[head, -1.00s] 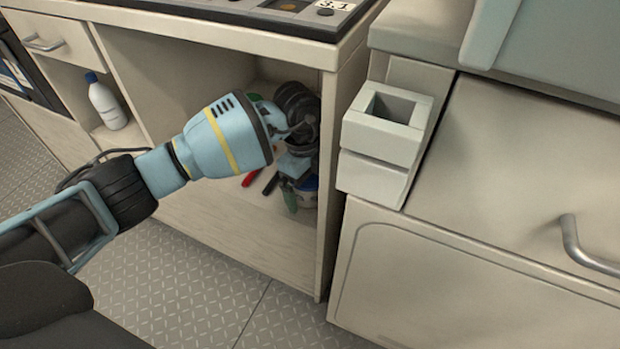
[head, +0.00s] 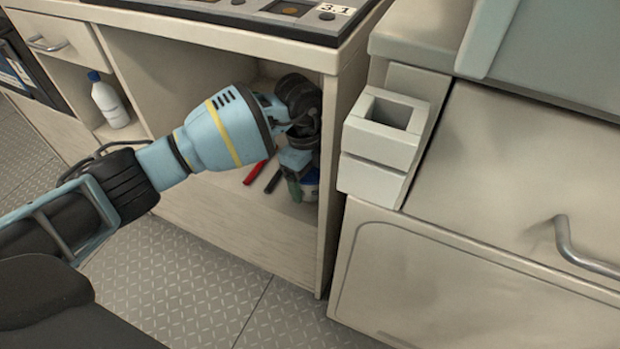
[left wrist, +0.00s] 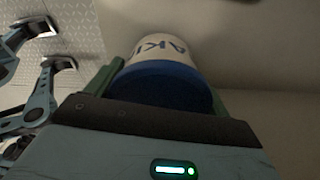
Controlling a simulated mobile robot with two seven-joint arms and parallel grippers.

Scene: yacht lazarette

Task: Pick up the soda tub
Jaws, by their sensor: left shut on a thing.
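The soda tub shows in the left wrist view as a cream tub (left wrist: 160,50) with dark lettering and a blue end, between the green fingers of my left gripper (left wrist: 165,80). In the head view only a small blue and pale part of the tub (head: 310,184) shows, low in the open cupboard by its right wall. My left gripper (head: 300,188) reaches down into the cupboard and is shut on the tub. The arm and gripper hide most of it. I cannot tell whether the tub touches the cupboard floor. My right gripper is not in view.
The cupboard's right side wall (head: 334,200) stands close beside my gripper. A red-handled tool (head: 255,172) and a dark tool (head: 273,181) lie on the cupboard floor. A white bottle (head: 109,101) stands on a shelf at the left. A counter top (head: 200,22) overhangs the cupboard.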

